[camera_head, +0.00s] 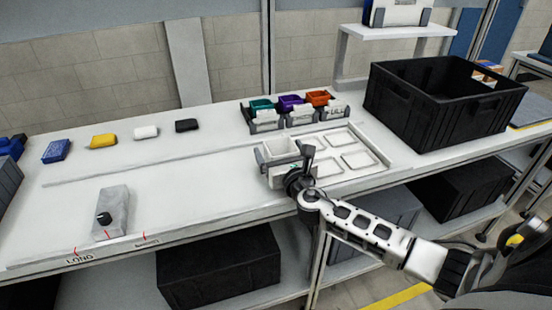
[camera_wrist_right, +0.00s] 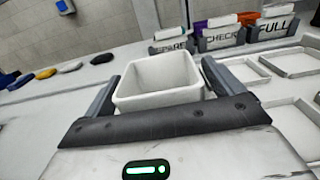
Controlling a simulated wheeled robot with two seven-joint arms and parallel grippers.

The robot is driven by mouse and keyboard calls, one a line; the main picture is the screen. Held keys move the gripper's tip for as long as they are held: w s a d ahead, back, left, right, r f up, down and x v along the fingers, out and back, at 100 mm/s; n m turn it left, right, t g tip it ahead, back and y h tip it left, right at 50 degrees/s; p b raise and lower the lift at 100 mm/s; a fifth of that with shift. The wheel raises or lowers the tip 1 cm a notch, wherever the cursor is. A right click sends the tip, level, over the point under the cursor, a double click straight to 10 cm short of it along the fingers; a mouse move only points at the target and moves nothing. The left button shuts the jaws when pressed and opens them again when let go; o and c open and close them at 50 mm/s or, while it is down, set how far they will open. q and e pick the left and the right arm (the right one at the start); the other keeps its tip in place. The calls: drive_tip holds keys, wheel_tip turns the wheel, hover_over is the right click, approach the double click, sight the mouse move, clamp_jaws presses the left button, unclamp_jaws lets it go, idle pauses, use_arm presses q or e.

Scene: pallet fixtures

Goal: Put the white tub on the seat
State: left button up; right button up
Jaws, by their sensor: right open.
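The white tub (camera_head: 281,147) stands upright and looks empty, at the left end of a white tray with square outlined seats (camera_head: 378,148). The tub also shows in the right wrist view (camera_wrist_right: 158,82). My right gripper (camera_head: 285,159) is around the tub, with one finger on each side. In the right wrist view my right gripper (camera_wrist_right: 160,88) is open, with narrow gaps beside the tub walls. The tub's underside is hidden, so I cannot tell whether it rests in a seat. My left gripper is not in view.
A large black crate (camera_head: 440,110) is at the right. Small blue, yellow, white and black items and a grey button box (camera_head: 112,212) are at the left.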

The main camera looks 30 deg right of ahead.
drive_tip(key=shift+s, duration=0.1)
drive_tip(key=shift+c, duration=1)
drive_tip(key=c, duration=1)
drive_tip(key=shift+o, duration=0.2)
drive_tip(key=shift+r, duration=0.15)
